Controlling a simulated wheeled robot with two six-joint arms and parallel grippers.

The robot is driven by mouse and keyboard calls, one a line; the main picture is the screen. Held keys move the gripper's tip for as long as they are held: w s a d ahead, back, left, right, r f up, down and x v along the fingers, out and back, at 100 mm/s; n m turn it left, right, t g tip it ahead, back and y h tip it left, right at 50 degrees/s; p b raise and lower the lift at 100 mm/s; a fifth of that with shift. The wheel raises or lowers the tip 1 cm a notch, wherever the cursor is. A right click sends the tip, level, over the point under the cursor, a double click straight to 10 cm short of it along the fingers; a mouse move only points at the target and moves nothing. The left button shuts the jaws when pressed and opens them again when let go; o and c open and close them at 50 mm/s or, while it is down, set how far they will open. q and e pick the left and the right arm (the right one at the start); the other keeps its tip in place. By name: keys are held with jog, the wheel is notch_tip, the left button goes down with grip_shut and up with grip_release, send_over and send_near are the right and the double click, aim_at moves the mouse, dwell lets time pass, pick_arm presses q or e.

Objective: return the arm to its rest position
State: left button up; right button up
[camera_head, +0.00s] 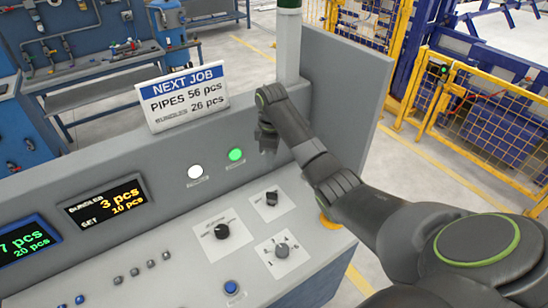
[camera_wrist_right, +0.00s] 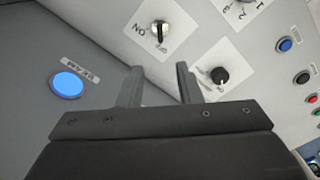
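My right arm (camera_head: 372,212) comes in from the right and reaches over the grey control console (camera_head: 120,262). My right gripper (camera_head: 268,143) is near the console's upright back panel, to the right of a lit green button (camera_head: 236,154). In the right wrist view its two fingers (camera_wrist_right: 159,72) stand apart with nothing between them. That gripper looks open and empty. Its fingertips are small and partly dark in the head view, and I cannot tell whether they touch the panel. My left gripper is not in view.
The console carries a white button (camera_head: 195,171), a black knob (camera_head: 222,231), a rotary selector (camera_head: 282,249) and a blue button (camera_head: 231,287). A job sign (camera_head: 182,95) stands on its top edge. The wrist view shows a lit blue button (camera_wrist_right: 67,85). Yellow fencing (camera_head: 490,118) stands behind right.

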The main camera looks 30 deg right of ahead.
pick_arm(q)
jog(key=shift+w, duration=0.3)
